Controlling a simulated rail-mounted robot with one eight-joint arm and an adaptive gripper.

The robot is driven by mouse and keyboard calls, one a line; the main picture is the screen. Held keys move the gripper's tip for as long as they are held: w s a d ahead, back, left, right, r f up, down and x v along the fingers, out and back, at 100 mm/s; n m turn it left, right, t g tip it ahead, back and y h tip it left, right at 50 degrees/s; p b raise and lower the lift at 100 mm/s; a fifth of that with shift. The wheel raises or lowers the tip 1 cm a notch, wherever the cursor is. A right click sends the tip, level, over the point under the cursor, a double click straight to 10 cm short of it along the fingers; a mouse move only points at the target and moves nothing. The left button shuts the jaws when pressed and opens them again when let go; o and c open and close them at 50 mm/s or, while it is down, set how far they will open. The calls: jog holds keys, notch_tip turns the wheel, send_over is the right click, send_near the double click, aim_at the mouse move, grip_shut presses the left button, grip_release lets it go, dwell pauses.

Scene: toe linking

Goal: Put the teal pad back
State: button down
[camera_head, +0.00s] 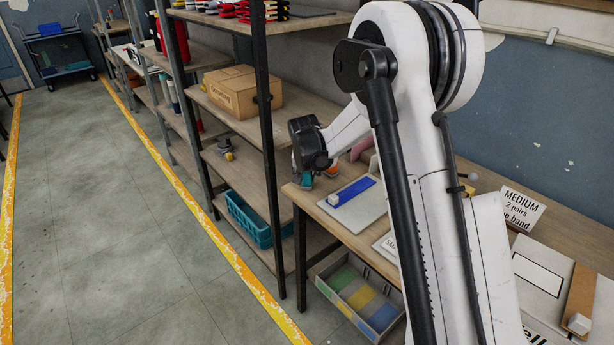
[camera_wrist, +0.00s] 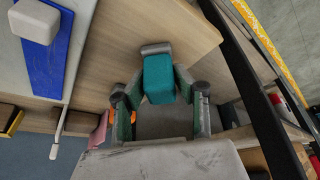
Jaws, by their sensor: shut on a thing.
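The teal pad (camera_wrist: 159,78) sits between the fingers of my gripper (camera_wrist: 158,92) in the wrist view, and the gripper is shut on it. The pad appears over the wooden table top (camera_wrist: 110,50), near its edge; its exact height is unclear. In the head view the teal pad (camera_head: 307,181) is a small patch below my dark wrist, at the table's left end. My gripper (camera_head: 318,178) is small there and partly hidden by my arm.
A pale board with a blue strip (camera_head: 357,190) and white block lies on the table. A pink piece (camera_head: 361,148) stands behind. A drawer with coloured compartments (camera_head: 360,297) is below. Shelving with a black post (camera_head: 268,130) is close left. A sign (camera_head: 523,207) stands right.

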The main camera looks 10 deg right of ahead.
jog(key=c, duration=1.8)
grip_release()
jog(key=shift+f, duration=0.15)
jog(key=o, duration=0.4)
jog(key=shift+o, duration=0.2)
